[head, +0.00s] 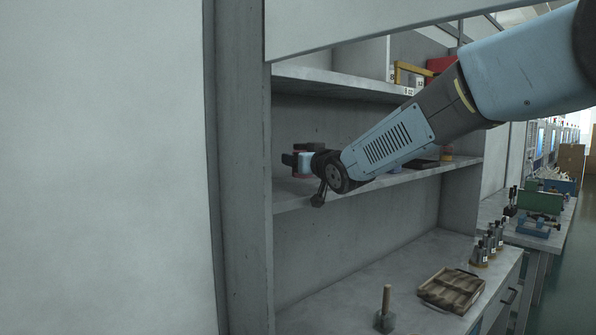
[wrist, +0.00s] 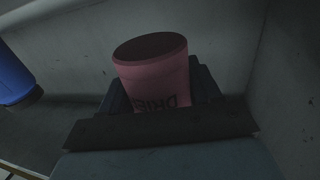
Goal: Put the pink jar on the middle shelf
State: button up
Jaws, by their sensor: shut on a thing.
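The pink jar (wrist: 158,75), with dark lettering and a dark round top, sits between the fingers of my gripper (wrist: 160,98) in the wrist view. In the head view my gripper (head: 297,160) reaches into the left end of the cabinet, just above the middle shelf (head: 310,193). It is shut on the jar, which is mostly hidden there by the gripper. In the wrist view the jar looks slightly tilted. I cannot tell whether its base touches the shelf.
A blue object (wrist: 14,76) stands left of the jar in the wrist view. The upper shelf (head: 335,82) is overhead.

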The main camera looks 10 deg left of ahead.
notch_tip(320, 180, down, 2)
jog(key=shift+f, duration=0.25)
jog(key=shift+w+a+f, duration=0.15)
jog(key=shift+f, duration=0.05)
jog(key=o, duration=1.1)
jog(key=v, duration=1.2)
